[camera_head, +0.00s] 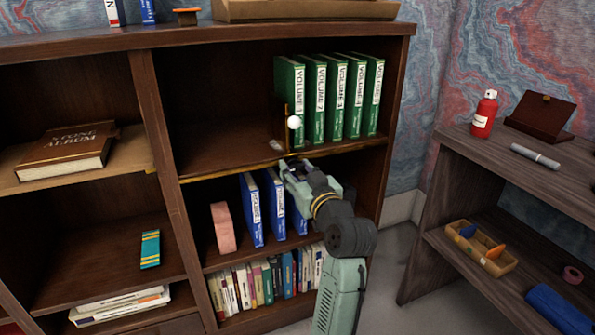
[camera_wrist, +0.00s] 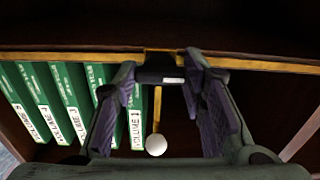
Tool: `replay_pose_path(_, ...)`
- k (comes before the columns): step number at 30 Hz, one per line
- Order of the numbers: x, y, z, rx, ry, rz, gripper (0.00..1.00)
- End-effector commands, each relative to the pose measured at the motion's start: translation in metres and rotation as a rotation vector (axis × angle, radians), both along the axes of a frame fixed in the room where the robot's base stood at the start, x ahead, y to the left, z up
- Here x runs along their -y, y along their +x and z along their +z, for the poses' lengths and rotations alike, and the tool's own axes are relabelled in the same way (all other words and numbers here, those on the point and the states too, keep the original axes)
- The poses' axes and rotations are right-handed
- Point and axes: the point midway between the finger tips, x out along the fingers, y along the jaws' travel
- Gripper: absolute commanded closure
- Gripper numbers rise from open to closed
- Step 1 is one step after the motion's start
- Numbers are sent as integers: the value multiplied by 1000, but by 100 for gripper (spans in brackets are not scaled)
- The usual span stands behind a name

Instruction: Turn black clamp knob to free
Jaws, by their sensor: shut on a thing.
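My gripper (camera_head: 288,168) is at the front edge of the shelf that holds the green volumes. In the wrist view its two fingers (camera_wrist: 160,76) sit on either side of the black clamp knob (camera_wrist: 155,76), shut on it. A small pale mark shows on the knob's right part. A brass upright bar (camera_wrist: 156,108) with a white ball (camera_wrist: 156,145) is beyond the knob. In the head view the bar (camera_head: 286,128) and white ball (camera_head: 293,122) stand left of Volume 1; the knob cannot be made out behind my gripper.
Several green volumes (camera_head: 318,95) stand right of the bar. The shelf to its left is mostly bare, with a small pale object (camera_head: 276,145) near the bar. Blue binders (camera_head: 252,210) and a pink block (camera_head: 223,228) stand below. A desk (camera_head: 520,160) is at right.

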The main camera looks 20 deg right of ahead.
Motion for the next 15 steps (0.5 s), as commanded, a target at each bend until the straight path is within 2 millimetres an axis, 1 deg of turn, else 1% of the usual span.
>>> replay_pose_path(2, 0, 0, 0, 1, -2, -2, 59)
replay_pose_path(9, 0, 0, 0, 1, -1, -1, 43)
replay_pose_path(15, 0, 0, 0, 1, 0, 0, 42)
